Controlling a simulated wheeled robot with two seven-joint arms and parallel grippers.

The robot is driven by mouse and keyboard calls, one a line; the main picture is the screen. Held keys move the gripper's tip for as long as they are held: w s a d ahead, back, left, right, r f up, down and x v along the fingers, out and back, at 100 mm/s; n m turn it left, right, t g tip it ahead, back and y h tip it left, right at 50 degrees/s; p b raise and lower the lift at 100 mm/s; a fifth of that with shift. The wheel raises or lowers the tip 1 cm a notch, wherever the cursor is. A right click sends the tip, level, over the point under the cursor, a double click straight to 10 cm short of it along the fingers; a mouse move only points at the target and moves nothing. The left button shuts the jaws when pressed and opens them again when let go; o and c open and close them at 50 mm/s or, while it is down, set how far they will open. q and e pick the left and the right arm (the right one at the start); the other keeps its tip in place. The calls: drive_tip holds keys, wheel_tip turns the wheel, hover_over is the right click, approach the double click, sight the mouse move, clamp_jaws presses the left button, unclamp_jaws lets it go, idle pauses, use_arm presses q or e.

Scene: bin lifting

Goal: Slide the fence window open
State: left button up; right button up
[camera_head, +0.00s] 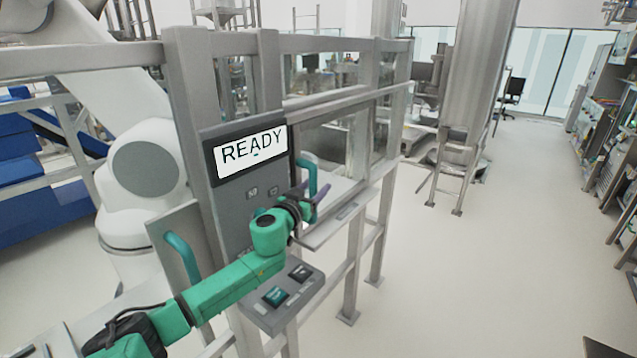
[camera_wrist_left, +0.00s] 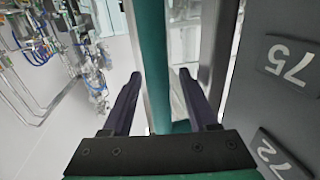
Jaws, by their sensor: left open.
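The fence window (camera_head: 328,140) is a clear pane in a grey metal frame, right of the control panel in the head view. Its teal upright handle (camera_head: 308,172) is at the pane's left edge. My left gripper (camera_head: 311,192) is at the lower part of this handle, its dark purple fingers apart. In the left wrist view, the left gripper (camera_wrist_left: 159,76) has one finger on each side of the teal handle (camera_wrist_left: 152,50). Whether either finger touches the handle I cannot tell. My right gripper is not in view.
A grey control panel with a READY screen (camera_head: 251,152) stands left of the window. A button box (camera_head: 285,297) juts out below my left forearm. Another teal handle (camera_head: 182,257) is on a grey panel further left. The floor (camera_head: 480,270) at right is clear.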

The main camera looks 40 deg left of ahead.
use_arm(q)
drive_tip(key=shift+x, duration=1)
clamp_jaws()
idle(0.7)
